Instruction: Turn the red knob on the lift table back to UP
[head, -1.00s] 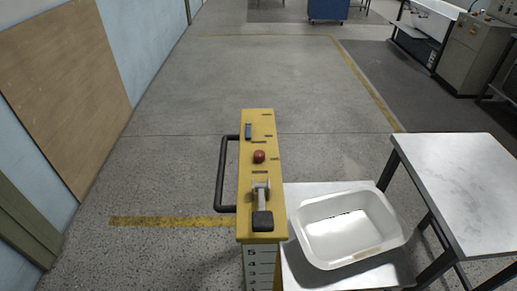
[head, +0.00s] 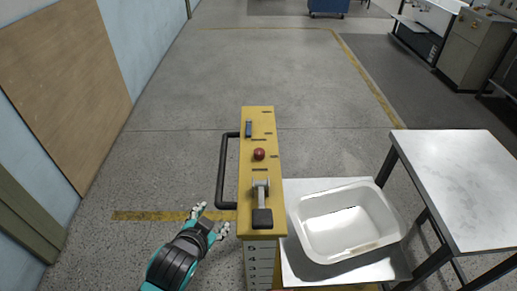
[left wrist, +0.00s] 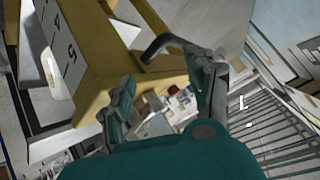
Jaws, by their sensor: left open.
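The lift table's yellow control column (head: 258,200) stands upright in the middle of the head view. The red knob (head: 259,154) sits on its top face, between a dark switch (head: 249,129) and a grey lever with a black grip (head: 262,217). I cannot read which way the knob points. My left gripper (head: 212,222) is open and empty, left of the column's near end and apart from the knob. In the left wrist view, the yellow column (left wrist: 110,60) tilts across the upper left, beside the open fingers (left wrist: 165,95). My right gripper is not in view.
A black bar handle (head: 222,170) sticks out from the column's left side. A white tub (head: 348,220) rests on the lift platform (head: 300,266) to the right, beside a marble-topped table (head: 465,185). A wall (head: 70,70) runs along the left. The floor beyond the column is open.

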